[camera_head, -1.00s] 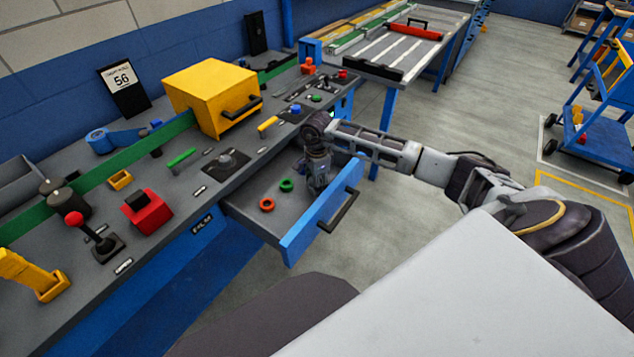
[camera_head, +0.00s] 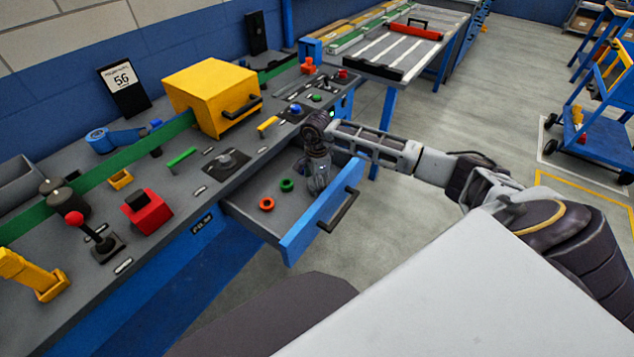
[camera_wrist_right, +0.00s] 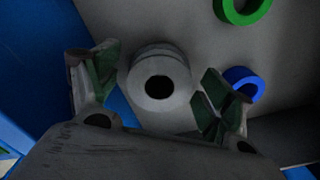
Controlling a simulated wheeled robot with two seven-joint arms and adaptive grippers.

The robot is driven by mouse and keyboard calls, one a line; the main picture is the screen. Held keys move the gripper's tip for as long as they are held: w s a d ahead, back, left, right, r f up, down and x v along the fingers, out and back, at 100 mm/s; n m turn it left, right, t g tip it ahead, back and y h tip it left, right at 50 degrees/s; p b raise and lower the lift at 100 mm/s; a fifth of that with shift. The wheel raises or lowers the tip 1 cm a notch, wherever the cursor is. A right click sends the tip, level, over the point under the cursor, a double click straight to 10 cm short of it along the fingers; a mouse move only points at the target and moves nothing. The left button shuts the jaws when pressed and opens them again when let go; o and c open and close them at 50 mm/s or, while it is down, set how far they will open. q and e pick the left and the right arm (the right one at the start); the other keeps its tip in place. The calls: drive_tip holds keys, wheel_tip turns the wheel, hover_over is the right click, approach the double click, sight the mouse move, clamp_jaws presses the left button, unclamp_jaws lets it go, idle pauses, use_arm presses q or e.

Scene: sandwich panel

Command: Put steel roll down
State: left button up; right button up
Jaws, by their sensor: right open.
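The steel roll (camera_wrist_right: 158,78) is a grey cylinder with a dark centre hole, seen end-on in the right wrist view. It appears to stand on the drawer floor, between the fingers, with visible gaps on both sides. My right gripper (camera_wrist_right: 155,90) is open around it. In the head view my right gripper (camera_head: 318,180) points down into the open drawer (camera_head: 245,208), and I cannot make out the roll there. My left gripper is not in view.
A green ring (camera_head: 286,185) and a red ring (camera_head: 267,205) lie in the drawer. A blue ring (camera_wrist_right: 243,84) shows beside my right finger. The blue drawer front (camera_head: 322,212) with its handle stands close to the gripper. Controls and a yellow box (camera_head: 212,98) are on the bench.

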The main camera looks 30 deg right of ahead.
drive_tip(key=shift+r, duration=0.65)
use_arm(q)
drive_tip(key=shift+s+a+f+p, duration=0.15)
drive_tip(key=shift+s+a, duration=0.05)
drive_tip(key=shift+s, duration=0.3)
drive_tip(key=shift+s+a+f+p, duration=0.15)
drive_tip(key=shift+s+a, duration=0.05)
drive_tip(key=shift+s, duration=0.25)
use_arm(e)
wheel_tip(320, 180, up, 11)
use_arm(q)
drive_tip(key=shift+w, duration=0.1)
use_arm(e)
drive_tip(key=shift+f, duration=0.1)
